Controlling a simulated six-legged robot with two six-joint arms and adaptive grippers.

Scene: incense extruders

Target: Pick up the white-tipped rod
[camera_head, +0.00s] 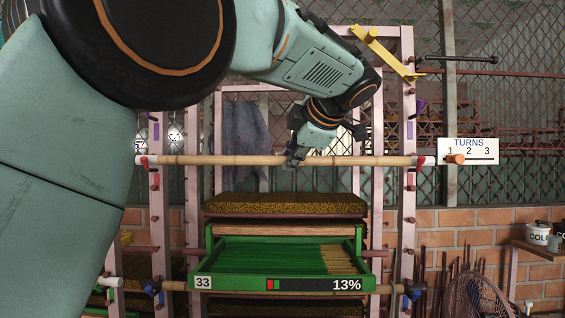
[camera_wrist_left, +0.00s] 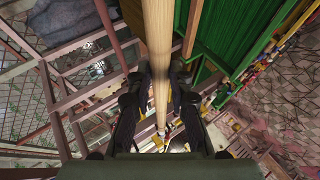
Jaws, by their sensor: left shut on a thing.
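A long pale wooden rod (camera_head: 220,160) lies level across the pink rack in the head view, with a white tip at its left end. Its ends are at the red hooks (camera_head: 416,161) on the two front posts; I cannot tell whether it bears on them. My left gripper (camera_head: 292,161) reaches down from above and is shut on the rod near its middle. In the left wrist view the rod (camera_wrist_left: 157,45) runs between the two fingers of the left gripper (camera_wrist_left: 158,85), which hide part of its sides. My right gripper is not in view.
Below are a dark speckled tray (camera_head: 285,205) and a green tray (camera_head: 225,256) of green sticks, marked 33 and 13%. Blue hooks (camera_head: 413,292) flank the green tray. A TURNS sign (camera_head: 468,150) and a yellow bar (camera_head: 385,52) are at right, a fan (camera_head: 475,295) lower right.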

